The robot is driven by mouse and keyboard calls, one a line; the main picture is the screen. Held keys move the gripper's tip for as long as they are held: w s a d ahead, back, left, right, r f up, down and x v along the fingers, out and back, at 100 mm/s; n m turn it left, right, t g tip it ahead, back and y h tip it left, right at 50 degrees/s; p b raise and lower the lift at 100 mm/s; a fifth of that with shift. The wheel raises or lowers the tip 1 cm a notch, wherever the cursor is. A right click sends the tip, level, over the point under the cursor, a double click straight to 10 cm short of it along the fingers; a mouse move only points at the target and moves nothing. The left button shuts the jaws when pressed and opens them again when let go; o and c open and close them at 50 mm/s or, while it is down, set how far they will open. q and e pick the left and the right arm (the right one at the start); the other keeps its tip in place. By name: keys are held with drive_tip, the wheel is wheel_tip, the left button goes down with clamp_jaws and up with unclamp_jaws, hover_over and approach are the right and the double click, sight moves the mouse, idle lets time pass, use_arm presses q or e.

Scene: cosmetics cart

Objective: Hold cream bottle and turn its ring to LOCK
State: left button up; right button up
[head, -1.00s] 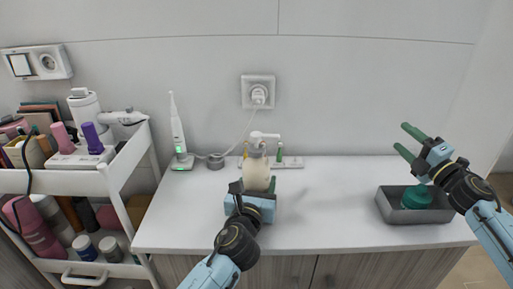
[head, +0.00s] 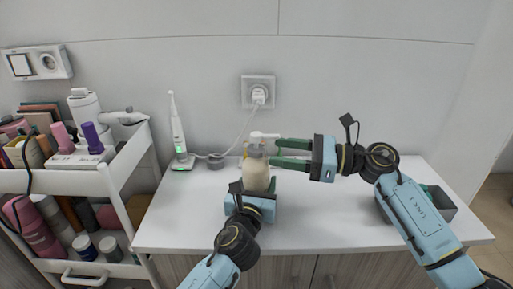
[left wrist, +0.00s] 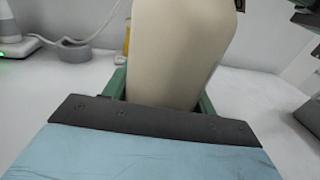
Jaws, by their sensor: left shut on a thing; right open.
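The cream bottle (head: 256,172) stands upright on the white counter, a cream-coloured body with a clear collar and a white pump head (head: 262,136). Its ring (head: 257,151) is small at the neck and its marking cannot be read. My left gripper (head: 257,187) is shut on the bottle's lower body; in the left wrist view the bottle (left wrist: 180,50) fills the space between the green fingers. My right gripper (head: 275,152) is open, its green fingers pointing left at neck height, with the tips at the bottle's right side. I cannot tell whether they touch it.
A white cart (head: 110,185) with cosmetics stands at the left. An electric toothbrush (head: 178,135) and a small grey round object (head: 215,161) are on the counter's back left. A grey bin (head: 441,203) stands at the right, partly behind my right arm.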

sight(257, 147)
drive_tip(key=x, duration=0.6)
drive_tip(key=shift+w+a, duration=0.15)
drive_tip(key=shift+a, duration=0.05)
drive_tip(key=c, duration=1)
